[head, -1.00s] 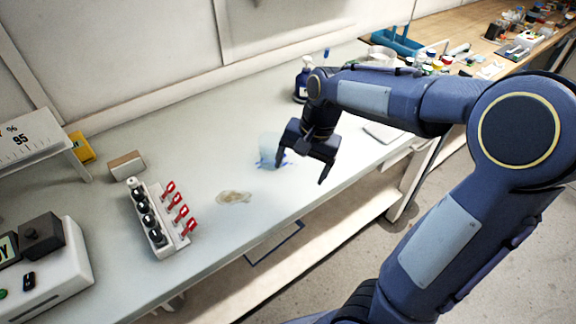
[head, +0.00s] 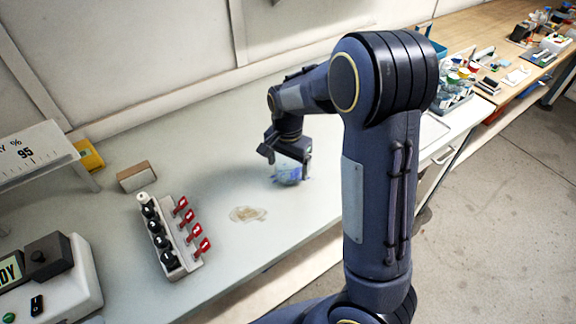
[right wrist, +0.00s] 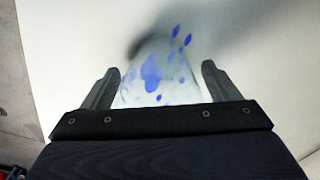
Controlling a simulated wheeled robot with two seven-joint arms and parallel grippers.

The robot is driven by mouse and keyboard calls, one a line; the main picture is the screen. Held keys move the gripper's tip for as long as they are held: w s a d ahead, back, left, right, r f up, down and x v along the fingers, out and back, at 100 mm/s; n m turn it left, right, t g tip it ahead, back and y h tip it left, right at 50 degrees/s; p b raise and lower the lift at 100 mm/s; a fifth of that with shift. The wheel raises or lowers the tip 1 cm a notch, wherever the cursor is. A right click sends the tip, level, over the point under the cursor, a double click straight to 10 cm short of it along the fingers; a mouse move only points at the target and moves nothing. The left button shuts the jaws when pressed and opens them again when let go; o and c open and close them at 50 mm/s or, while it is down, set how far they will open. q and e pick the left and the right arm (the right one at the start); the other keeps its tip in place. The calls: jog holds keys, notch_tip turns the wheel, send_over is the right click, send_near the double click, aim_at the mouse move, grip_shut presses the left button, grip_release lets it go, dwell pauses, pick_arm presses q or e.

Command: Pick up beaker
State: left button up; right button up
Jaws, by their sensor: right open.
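The beaker (head: 287,174) is clear glass with blue marks and stands on the pale bench, just under my right gripper (head: 288,157) in the head view. The gripper partly covers its upper part. In the right wrist view the beaker (right wrist: 158,75) lies between the two fingers of my right gripper (right wrist: 160,82), with a gap visible on the right side and the left finger close to the glass. The right gripper is open. My left gripper is not in view.
A rack with black knobs and red clips (head: 172,236) stands left of a brownish spill (head: 248,214) on the bench (head: 215,170). A small brown block (head: 136,176) and a device with a "95" scale (head: 35,158) are farther left. Bottles and trays (head: 455,85) crowd the right back.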

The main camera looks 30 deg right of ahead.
jog(key=c, duration=1.1)
